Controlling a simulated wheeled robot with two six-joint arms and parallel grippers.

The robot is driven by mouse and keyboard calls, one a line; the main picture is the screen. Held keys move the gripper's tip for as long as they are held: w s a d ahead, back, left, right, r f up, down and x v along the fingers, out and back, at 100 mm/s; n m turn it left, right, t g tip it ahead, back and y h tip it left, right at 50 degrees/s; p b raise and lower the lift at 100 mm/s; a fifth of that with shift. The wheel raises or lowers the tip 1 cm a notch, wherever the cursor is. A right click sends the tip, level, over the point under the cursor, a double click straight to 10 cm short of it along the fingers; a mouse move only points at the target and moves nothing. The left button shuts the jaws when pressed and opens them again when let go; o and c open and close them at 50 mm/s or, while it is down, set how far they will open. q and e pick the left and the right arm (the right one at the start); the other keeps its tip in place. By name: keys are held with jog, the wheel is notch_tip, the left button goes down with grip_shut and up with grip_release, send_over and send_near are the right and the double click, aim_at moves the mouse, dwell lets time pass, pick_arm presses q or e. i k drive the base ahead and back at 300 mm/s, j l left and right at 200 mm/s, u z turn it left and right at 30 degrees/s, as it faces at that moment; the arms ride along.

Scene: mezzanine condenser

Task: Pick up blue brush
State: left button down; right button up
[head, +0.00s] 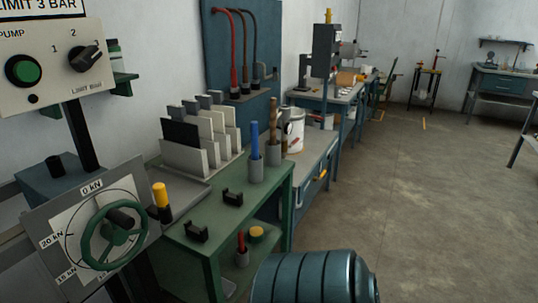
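A blue handle (255,140), which looks like the blue brush, stands upright in a grey cup (256,170) on the green table (220,210). Its lower end is hidden inside the cup. A second grey cup (273,154) just behind it holds a brown wooden handle (273,123). Neither of my grippers is in view.
A rack of upright plates (190,155) stands left of the cups, with two small black brackets (232,198) in front. A handwheel panel (110,235) is at the near left. A teal ribbed cylinder (310,278) is at the bottom. Floor (430,200) at right is clear.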

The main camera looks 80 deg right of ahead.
aim_at(254, 124)
jog(key=k+z, duration=0.1)
jog(key=z, duration=2.45)
